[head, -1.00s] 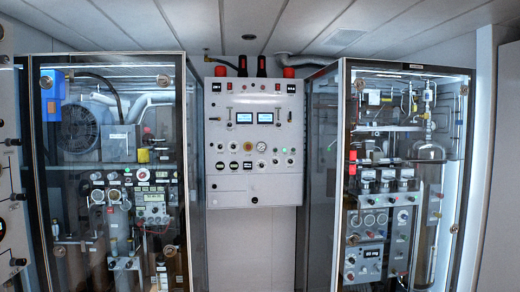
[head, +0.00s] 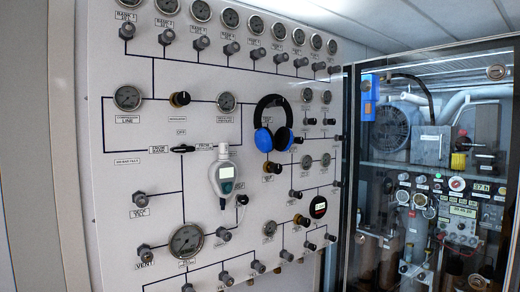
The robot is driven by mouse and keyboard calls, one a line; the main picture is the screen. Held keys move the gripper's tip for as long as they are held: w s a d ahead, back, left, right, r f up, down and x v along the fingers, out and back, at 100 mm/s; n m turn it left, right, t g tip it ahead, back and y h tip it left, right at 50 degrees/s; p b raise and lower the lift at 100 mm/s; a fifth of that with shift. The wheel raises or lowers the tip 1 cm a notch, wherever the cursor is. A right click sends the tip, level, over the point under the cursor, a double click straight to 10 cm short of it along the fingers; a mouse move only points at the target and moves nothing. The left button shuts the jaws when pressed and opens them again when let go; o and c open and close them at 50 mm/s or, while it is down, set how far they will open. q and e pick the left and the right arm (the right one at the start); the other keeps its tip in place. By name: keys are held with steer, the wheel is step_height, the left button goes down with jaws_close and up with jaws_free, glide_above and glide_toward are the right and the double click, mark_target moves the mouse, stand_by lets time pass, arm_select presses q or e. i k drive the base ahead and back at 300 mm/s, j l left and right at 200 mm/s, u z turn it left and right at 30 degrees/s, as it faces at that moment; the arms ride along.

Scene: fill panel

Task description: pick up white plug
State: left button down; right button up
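A grey-white handheld meter (head: 226,178) with a small green screen hangs on the panel in the head view. A light-coloured fitting (head: 223,151) sits at its top; I cannot tell whether it is the white plug. A thin pale lead seems to run by a small black connector (head: 242,199) just right of the meter. No other thing is clearly a white plug. Neither of my grippers is in view.
The white fill panel (head: 125,185) carries several gauges and valve knobs. Blue-and-black headphones (head: 273,125) and a round black gauge (head: 318,207) are on it. A glass-fronted cabinet (head: 350,150) stands at the right.

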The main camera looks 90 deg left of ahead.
mark_target(223, 147)
steer(key=u, duration=3)
steer(key=i+l+u, duration=0.15)
steer(key=u, duration=1)
